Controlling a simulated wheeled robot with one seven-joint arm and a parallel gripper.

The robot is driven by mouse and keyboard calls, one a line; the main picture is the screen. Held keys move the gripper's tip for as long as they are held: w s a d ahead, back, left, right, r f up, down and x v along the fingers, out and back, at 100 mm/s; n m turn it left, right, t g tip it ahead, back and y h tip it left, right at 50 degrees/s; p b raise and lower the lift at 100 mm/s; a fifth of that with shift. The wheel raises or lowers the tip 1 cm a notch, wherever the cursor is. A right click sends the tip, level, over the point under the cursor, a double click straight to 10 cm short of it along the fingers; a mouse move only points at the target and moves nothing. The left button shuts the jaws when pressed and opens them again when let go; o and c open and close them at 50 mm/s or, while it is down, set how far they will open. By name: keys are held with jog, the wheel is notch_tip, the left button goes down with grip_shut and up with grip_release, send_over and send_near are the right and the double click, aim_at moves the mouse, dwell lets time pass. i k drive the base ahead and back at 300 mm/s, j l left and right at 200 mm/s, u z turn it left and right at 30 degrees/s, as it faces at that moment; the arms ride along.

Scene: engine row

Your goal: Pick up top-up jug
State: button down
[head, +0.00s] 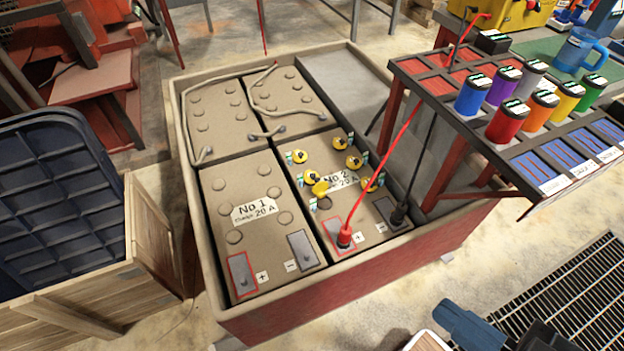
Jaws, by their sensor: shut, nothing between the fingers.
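The blue jug (580,50), which I take to be the top-up jug, stands upright at the upper right on a green surface (538,47). Its handle points right, towards the picture's edge. A light label shows on its side. Nothing is touching it from my side. Dark blue and pale parts at the bottom edge seem to be mine, but no gripper fingers can be made out there.
A rack of coloured cylinders (505,121) stands in front of the jug, on a shelf overhanging the battery box (350,312). Red (344,238) and black leads clip onto battery No 2 (335,180). A wooden crate (110,290) stands left; a floor grate (585,295) lies lower right.

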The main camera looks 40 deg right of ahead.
aim_at(582, 55)
jog(key=z, duration=1.95)
jog(key=k+z, duration=0.1)
jog(key=z, duration=0.35)
jog(key=l+z, duration=0.1)
jog(key=z, duration=0.4)
jog(key=k+l+z, duration=0.1)
jog(key=z, duration=0.35)
